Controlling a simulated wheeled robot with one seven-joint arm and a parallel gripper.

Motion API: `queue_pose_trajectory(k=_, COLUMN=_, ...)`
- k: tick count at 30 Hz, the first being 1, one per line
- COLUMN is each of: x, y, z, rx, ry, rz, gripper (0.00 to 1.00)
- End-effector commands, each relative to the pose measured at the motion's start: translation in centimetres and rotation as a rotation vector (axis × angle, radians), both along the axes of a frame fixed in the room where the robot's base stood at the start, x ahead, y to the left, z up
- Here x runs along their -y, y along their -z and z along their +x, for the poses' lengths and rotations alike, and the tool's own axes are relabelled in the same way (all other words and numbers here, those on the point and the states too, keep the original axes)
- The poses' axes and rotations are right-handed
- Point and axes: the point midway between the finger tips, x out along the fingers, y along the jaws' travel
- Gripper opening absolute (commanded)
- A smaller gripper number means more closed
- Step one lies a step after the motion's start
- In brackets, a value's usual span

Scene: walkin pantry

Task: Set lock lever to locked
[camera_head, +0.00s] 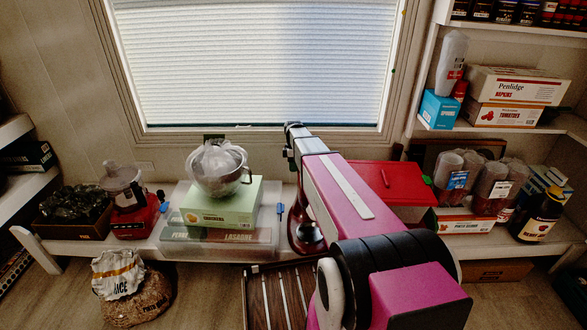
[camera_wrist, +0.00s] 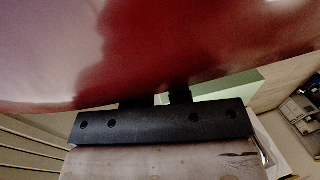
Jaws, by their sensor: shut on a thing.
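A glossy dark red appliance (camera_head: 307,236), which looks like a stand mixer, stands on the bench, mostly hidden by my arm. In the wrist view its red body (camera_wrist: 190,45) fills the upper part, very close to my gripper (camera_wrist: 158,100). The two dark fingers reach up to the red body with a small gap between them, and their tips are hidden by it. My gripper is shut on some part of the appliance. I cannot make out the lock lever in either view; the gripped part is hidden.
Left of the appliance, a metal bowl (camera_head: 216,170) sits on a green box (camera_head: 222,204) on a clear bin (camera_head: 235,243). A red case (camera_head: 392,180) and clear canisters (camera_head: 490,186) stand to the right. A window blind (camera_head: 250,60) is behind. The bench is crowded.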

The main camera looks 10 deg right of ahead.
Motion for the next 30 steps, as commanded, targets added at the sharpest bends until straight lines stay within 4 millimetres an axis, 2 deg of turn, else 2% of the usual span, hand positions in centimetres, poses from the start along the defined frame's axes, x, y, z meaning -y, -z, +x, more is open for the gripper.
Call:
queue_pose_trajectory(k=1, x=0.1, y=-0.1, z=0.5, rx=0.012, ry=0.001, rz=-0.003, gripper=0.24)
queue_pose_trajectory(k=2, x=0.1, y=-0.1, z=0.6, rx=0.013, ry=0.001, rz=-0.003, gripper=0.33)
queue_pose_trajectory(k=10, x=0.1, y=-0.1, z=0.4, rx=0.009, ry=0.001, rz=-0.002, gripper=0.33)
queue_pose_trajectory(k=14, x=0.1, y=-0.8, z=0.5, rx=0.009, ry=0.001, rz=-0.002, gripper=0.33)
queue_pose_trajectory(k=30, x=0.5, y=-9.3, z=2.3, rx=0.011, ry=0.001, rz=-0.002, gripper=0.33)
